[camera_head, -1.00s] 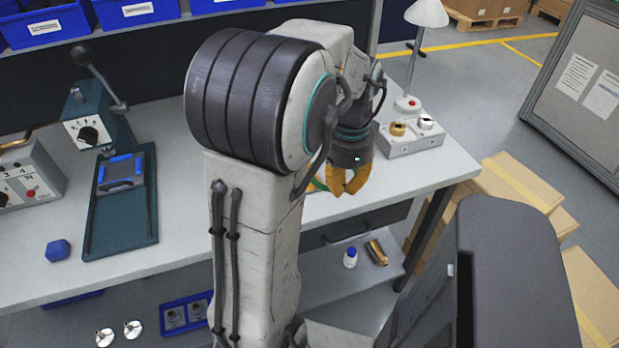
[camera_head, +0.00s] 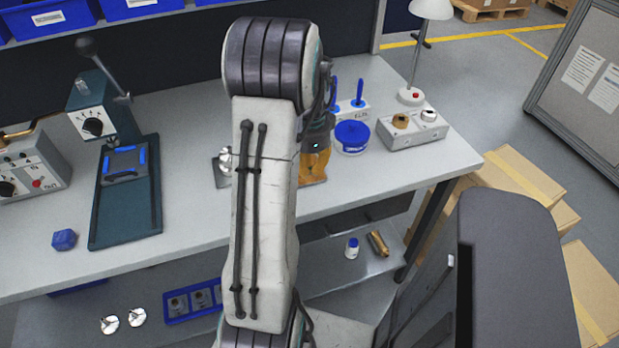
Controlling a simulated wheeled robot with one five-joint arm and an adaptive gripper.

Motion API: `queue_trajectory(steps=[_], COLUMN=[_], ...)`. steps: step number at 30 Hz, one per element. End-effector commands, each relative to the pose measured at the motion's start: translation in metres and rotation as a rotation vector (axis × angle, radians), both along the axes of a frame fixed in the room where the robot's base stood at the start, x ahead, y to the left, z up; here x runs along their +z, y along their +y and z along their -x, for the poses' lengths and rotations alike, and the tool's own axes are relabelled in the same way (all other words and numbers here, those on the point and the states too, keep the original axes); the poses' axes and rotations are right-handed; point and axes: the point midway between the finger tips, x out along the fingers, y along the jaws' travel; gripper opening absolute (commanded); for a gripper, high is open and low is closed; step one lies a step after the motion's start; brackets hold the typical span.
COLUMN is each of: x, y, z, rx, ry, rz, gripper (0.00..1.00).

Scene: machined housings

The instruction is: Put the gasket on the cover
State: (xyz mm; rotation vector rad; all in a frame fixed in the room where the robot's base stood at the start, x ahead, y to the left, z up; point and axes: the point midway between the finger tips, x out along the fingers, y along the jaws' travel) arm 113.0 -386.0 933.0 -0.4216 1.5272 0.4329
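I cannot pick out the gasket or the cover for sure. A grey square part with blue edging (camera_head: 124,164) lies on the teal press base at the left. A shiny metal part (camera_head: 223,163) shows at the left edge of my arm, mostly hidden. An orange-brown surface lies right by the fingertips; I cannot tell what it is.
A blue-lidded tub (camera_head: 352,137), a grey block with two knobs (camera_head: 414,130) and a lamp (camera_head: 411,95) stand right of my gripper. The teal press (camera_head: 100,110) and a blue block (camera_head: 64,240) are at the left. The bench front (camera_head: 195,228) is clear.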

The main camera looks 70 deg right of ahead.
Motion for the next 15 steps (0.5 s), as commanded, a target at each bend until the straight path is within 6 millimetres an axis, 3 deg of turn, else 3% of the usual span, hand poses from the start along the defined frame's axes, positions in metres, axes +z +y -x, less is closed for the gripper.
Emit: queue_trajectory(steps=[9, 15], x=[-0.031, -0.040], y=[0.000, 0.000], z=[0.000, 0.000], rx=[0.000, 0.000], ry=[0.000, 0.000], rz=[-0.004, 0.000], gripper=[0.00, 0.00])
